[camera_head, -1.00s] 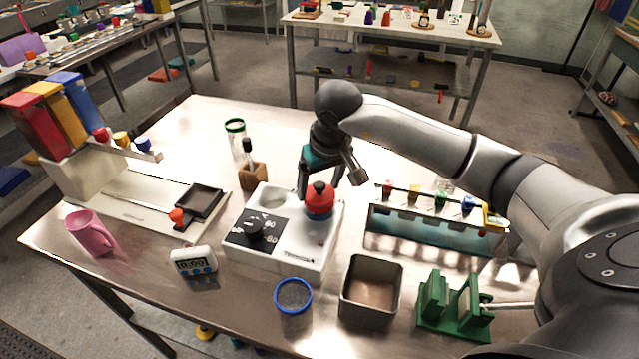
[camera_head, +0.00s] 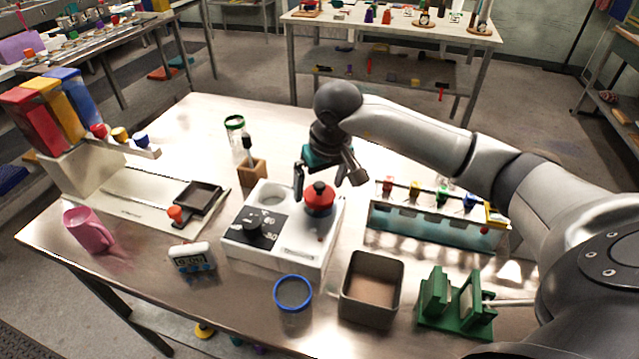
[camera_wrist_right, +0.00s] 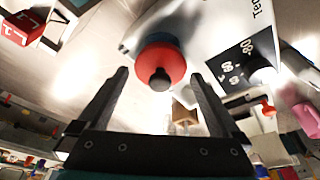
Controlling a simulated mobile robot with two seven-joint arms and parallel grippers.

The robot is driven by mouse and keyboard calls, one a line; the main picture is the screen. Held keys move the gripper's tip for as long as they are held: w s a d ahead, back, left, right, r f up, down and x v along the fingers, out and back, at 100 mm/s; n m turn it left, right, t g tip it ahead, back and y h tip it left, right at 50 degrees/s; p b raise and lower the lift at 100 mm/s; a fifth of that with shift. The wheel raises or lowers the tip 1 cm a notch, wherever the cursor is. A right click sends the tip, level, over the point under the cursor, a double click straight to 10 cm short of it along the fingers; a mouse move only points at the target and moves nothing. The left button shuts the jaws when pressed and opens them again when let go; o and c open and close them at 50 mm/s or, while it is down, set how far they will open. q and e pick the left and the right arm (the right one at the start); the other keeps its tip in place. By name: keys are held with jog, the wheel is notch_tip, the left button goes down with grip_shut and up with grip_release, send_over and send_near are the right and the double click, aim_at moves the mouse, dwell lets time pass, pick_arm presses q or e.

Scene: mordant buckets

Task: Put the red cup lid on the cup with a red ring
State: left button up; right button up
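The red lid (camera_head: 319,199) with a black knob sits at the right well of the white device (camera_head: 275,262). It appears to rest level on a cup, which is almost wholly hidden below it; I cannot make out the cup's ring. In the wrist view the red lid (camera_wrist_right: 162,66) and its knob lie beyond the fingertips, with a bluish edge behind it. My right gripper (camera_head: 318,180) is just above and behind the lid. Its fingers (camera_wrist_right: 158,85) are spread wide with nothing between them. My left gripper is not in view.
A blue-ringed cup (camera_head: 293,294) and an open square bin (camera_head: 345,300) stand in front. A tube rack (camera_head: 430,228) and green stand (camera_head: 425,315) are on the right. A green-ringed glass (camera_head: 235,137), wooden holder (camera_head: 252,178), timer (camera_head: 191,258) and pink mug (camera_head: 88,230) stand left.

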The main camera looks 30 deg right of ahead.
jog(key=v, duration=1.5)
jog(key=shift+p, duration=0.35)
jog(key=shift+r, duration=0.1)
